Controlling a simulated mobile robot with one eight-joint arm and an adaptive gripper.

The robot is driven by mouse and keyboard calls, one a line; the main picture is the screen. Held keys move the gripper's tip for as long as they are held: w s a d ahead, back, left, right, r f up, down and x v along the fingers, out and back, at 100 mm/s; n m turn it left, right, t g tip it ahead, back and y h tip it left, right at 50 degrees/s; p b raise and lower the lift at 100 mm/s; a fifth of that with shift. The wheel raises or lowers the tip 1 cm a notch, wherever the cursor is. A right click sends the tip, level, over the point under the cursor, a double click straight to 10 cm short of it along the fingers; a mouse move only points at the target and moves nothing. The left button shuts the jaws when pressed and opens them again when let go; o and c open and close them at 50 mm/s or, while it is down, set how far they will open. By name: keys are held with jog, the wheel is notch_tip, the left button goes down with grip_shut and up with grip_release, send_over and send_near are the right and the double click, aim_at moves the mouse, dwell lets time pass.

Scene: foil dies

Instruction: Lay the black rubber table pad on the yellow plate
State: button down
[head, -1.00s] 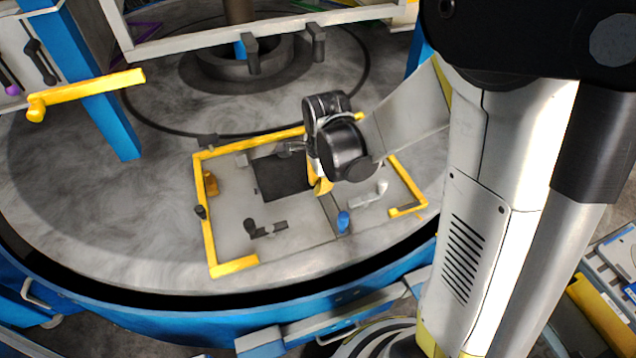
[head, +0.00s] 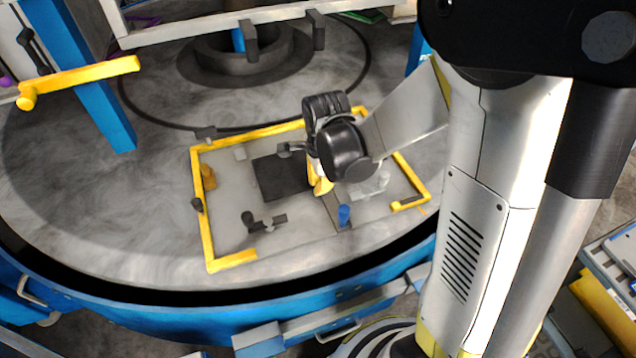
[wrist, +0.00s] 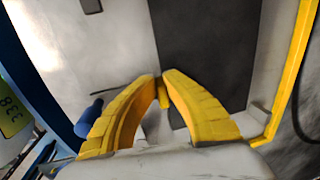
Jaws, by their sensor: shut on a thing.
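The black rubber pad (head: 278,180) shows as a dark flat rectangle over the grey plate with a yellow border (head: 207,225) in the head view. My gripper (head: 320,186) is at the pad's right side. In the wrist view the yellow fingers of my gripper (wrist: 163,77) come together at the near left edge of the dark pad (wrist: 205,45). They are shut on that edge. The yellow border (wrist: 294,60) runs along the right there. Whether the pad touches the plate is unclear. My wrist hides part of the plate's far right.
A blue knob (head: 344,215), a dark clamp (head: 265,222) and a yellow-brown piece (head: 208,177) stand on or beside the plate. A yellow bar (head: 80,80) and blue post stand at the left. The round grey table has free room to the left.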

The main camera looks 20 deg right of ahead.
jog(key=shift+f+b, duration=0.85)
jog(key=shift+f, duration=0.1)
jog(key=c, duration=1.5)
grip_release()
notch_tip(320, 180, up, 12)
jog(key=s, duration=0.2)
jog(key=s+n+t+b, duration=0.1)
jog(key=s+n, duration=0.2)
jog(key=n, duration=0.3)
jog(key=s+n+t+b, duration=0.2)
jog(key=s+n, duration=0.2)
jog(key=n, duration=0.2)
jog(key=s+n+t+b, duration=0.2)
jog(key=s+n, duration=0.1)
jog(key=n, duration=0.3)
jog(key=shift+s+f, duration=0.25)
jog(key=shift+s, duration=0.1)
